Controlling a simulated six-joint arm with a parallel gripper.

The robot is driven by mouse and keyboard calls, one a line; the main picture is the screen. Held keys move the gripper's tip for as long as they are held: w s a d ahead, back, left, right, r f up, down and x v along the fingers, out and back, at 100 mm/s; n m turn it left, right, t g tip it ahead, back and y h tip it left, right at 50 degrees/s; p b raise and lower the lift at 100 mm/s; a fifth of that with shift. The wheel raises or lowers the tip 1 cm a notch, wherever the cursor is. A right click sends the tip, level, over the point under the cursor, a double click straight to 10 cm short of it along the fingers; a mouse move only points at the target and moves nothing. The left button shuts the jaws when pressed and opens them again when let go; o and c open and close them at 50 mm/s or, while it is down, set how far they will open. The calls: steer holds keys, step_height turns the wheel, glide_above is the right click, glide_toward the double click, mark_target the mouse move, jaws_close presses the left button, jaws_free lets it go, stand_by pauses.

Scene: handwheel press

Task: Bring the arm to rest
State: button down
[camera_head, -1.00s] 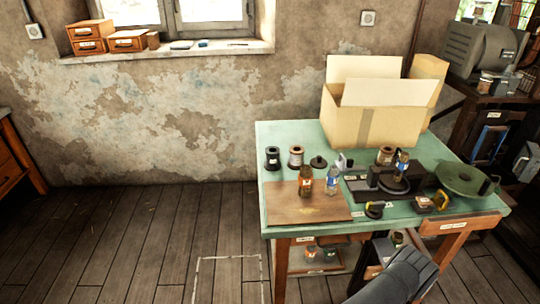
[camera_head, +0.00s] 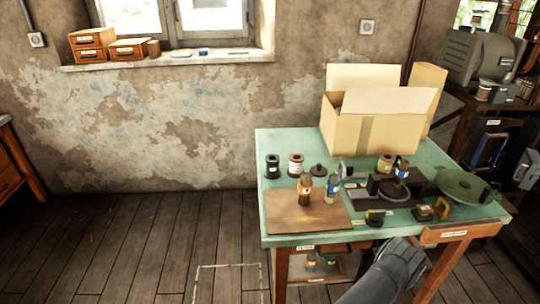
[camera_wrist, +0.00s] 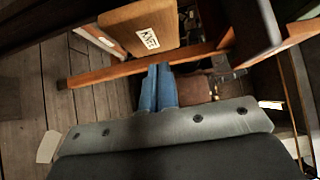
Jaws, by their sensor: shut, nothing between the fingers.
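My gripper shows in the wrist view (camera_wrist: 157,88), its two blue fingers side by side, closed and empty. The fingers point toward a wooden rail (camera_wrist: 105,74) and a labelled wooden panel (camera_wrist: 130,28); I cannot tell if they touch anything. In the head view my grey arm shows low in front of the green table (camera_head: 290,150), and my fingers are hidden there. A small press-like device (camera_head: 400,175) with a dark base stands on the table.
On the table are an open cardboard box (camera_head: 375,125), a wooden board (camera_head: 325,212), a green disc (camera_head: 463,186), bottles and spools. A labelled drawer (camera_head: 455,232) is at the front right. Floor left of the table is clear (camera_head: 130,240).

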steer(key=s+d+v, duration=0.1)
steer(key=v, duration=0.9)
steer(key=w+r+n+g+y, duration=0.1)
steer(key=w+r+n+y, duration=0.2)
steer(key=r+n, duration=0.4)
steer(key=w+a+r+n+g+y, duration=0.1)
steer(key=r+n, duration=0.6)
steer(key=r, duration=1.2)
steer(key=shift+w+a+r+g+y, duration=0.35)
steer(key=shift+w+g+y, duration=0.45)
steer(key=shift+w+y, duration=0.4)
steer(key=shift+s, duration=0.1)
steer(key=shift+d+f, duration=0.1)
steer(key=shift+f, duration=0.05)
stand_by(1.5)
